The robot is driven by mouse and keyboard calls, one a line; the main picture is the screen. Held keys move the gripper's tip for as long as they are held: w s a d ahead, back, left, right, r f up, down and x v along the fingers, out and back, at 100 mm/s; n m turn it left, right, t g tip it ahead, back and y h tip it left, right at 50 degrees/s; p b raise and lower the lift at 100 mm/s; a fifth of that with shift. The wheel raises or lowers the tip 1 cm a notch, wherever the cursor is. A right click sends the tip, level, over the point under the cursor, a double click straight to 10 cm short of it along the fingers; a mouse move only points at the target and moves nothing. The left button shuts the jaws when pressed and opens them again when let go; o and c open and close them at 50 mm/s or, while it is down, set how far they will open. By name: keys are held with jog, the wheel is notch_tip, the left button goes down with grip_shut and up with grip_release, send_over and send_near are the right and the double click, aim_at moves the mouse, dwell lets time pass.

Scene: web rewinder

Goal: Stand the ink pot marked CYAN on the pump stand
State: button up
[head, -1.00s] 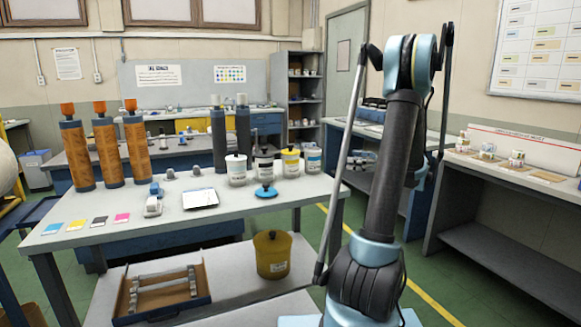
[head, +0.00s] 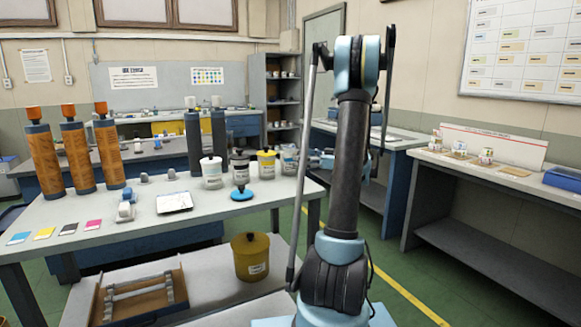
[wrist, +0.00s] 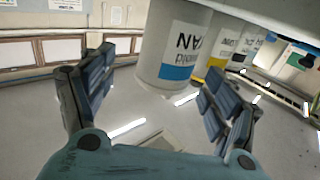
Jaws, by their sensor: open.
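The pot marked CYAN (wrist: 170,62) is white with a blue band; it fills the upper middle of the wrist view, its label upside down and partly cut off. In the head view it appears to be the rightmost pot (head: 289,160) of the row on the table. My gripper (wrist: 155,72) is open, with the pot ahead of and between its spread fingers; contact is not evident. In the head view my gripper (head: 320,158) is small, just right of that pot.
A yellow pot (head: 266,164), a dark-topped pot (head: 240,173) and a white pot (head: 211,173) stand left of the rightmost one.

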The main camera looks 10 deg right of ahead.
aim_at(288, 156)
jog(key=shift+x, duration=2.95)
jog(key=shift+s+a, duration=0.1)
jog(key=shift+s, duration=0.1)
jog(key=shift+c, duration=0.6)
jog(key=c, duration=1.4)
jog(key=shift+r, duration=4.95)
jog(key=shift+c, duration=0.2)
